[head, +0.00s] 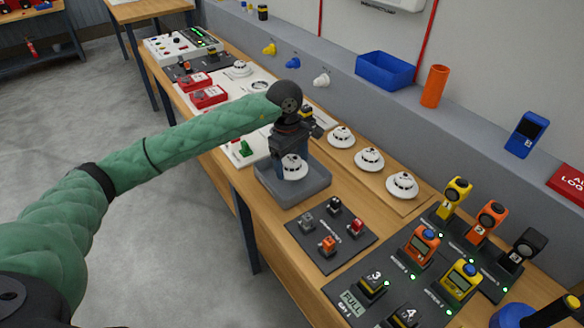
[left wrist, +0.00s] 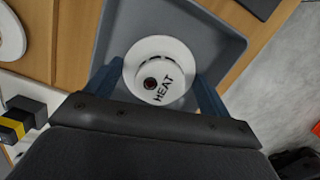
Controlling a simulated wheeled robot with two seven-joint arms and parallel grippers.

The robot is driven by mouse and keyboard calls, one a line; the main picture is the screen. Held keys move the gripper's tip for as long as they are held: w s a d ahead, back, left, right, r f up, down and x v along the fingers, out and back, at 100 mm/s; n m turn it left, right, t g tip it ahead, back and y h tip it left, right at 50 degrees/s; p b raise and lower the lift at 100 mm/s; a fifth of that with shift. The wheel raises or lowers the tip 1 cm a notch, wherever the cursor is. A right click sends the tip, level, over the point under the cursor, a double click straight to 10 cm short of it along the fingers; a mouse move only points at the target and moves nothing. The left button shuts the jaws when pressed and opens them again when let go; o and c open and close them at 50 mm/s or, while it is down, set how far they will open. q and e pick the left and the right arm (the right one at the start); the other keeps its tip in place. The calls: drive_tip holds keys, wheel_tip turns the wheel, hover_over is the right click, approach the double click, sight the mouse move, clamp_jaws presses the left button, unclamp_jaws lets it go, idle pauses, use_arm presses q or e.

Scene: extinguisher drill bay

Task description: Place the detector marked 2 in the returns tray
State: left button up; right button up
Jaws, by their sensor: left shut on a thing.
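My left gripper (head: 291,165) points down over a grey tray (head: 268,192) and is shut on a white round detector (head: 294,171). In the left wrist view the detector (left wrist: 160,66) sits between the two blue fingers, inside the tray's outline. It shows the word HEAT and a dark red spot; I see no number 2 on it. The grey tray (left wrist: 222,38) has a raised rim and no label that I can read. I cannot tell whether the detector touches the tray floor. My right gripper is not in view.
Three white detectors, one of them here (head: 369,158), stand on a wooden board right of the tray. A dark switch panel (head: 330,255) lies in front. Handheld meters (head: 455,197) stand at the right. A blue bin (head: 385,70) and orange cylinder (head: 434,86) are on the back ledge.

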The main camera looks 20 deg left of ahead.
use_arm(q)
wheel_tip(320, 180, down, 2)
drive_tip(key=shift+f, duration=0.25)
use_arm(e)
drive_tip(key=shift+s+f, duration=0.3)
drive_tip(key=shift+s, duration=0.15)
use_arm(q)
drive_tip(key=shift+f, duration=0.1)
drive_tip(key=o, duration=0.9)
drive_tip(key=shift+o, duration=0.2)
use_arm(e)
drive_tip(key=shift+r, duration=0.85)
